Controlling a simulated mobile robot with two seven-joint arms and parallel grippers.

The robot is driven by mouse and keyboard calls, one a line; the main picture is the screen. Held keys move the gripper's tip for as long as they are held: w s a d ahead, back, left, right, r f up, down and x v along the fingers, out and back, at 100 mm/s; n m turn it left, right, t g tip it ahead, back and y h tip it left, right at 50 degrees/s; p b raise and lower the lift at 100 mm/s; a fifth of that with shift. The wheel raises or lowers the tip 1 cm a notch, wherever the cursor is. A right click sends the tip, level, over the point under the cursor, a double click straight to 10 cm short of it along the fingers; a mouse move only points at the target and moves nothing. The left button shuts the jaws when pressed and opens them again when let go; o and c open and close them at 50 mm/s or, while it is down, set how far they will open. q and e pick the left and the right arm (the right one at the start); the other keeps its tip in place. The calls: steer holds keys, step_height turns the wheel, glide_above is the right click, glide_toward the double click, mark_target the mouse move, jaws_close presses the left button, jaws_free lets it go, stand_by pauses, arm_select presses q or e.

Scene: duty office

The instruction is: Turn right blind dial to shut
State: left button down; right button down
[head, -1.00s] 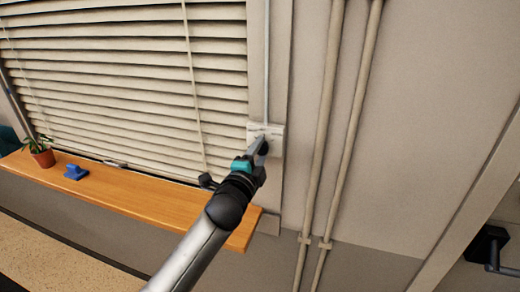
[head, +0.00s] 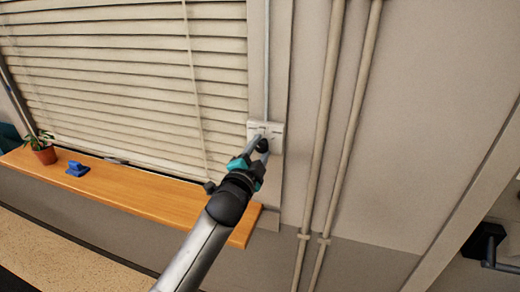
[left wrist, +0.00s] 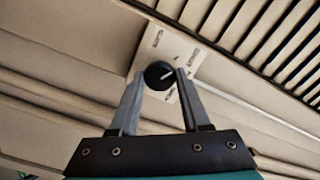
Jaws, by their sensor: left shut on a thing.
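The blind dial is a round black knob (head: 262,145) with a white pointer line, on a white wall plate (head: 278,130) at the right edge of the window. In the left wrist view, the knob (left wrist: 159,75) sits between the fingertips, on the marked plate (left wrist: 186,51). The lettering is too small to read. My left gripper (head: 259,142) is shut on the knob, and it also shows in the left wrist view (left wrist: 160,80). The blind (head: 120,80) has its slats lying nearly flat over one another. My right gripper is out of view.
A wooden sill (head: 150,196) runs below the blind, with a potted plant (head: 43,149) and a blue object (head: 77,169) on it. Two vertical pipes (head: 325,130) stand on the wall right of the plate. A black fixture (head: 486,243) is at lower right.

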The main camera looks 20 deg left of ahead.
arm_select(q)
steer(key=shift+c, duration=1.9)
jaws_free()
steer(key=shift+s, duration=0.15)
steer(key=s+b, duration=0.2)
steer(key=s, duration=1.3)
steer(key=shift+a, duration=0.3)
